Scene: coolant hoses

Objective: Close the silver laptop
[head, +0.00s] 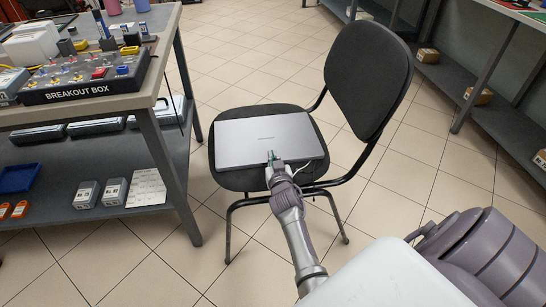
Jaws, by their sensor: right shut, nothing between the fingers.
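The silver laptop (250,137) lies on the seat of a black chair. Its lid looks down flat, and a plain silver top with a small dark mark at its middle faces up. My right gripper (271,158) is shut and empty at the laptop's near edge, right of its middle. Its fingertips overlap that edge in the picture; I cannot tell whether they touch it. A thin white cable shows just right of the gripper. My left gripper is out of view.
The black chair (366,75) has its backrest on the right. At the left, a workbench (100,112) carries a breakout box (85,85), with boxes on its lower shelf. Grey shelving (470,95) stands at the right. The tiled floor between is clear.

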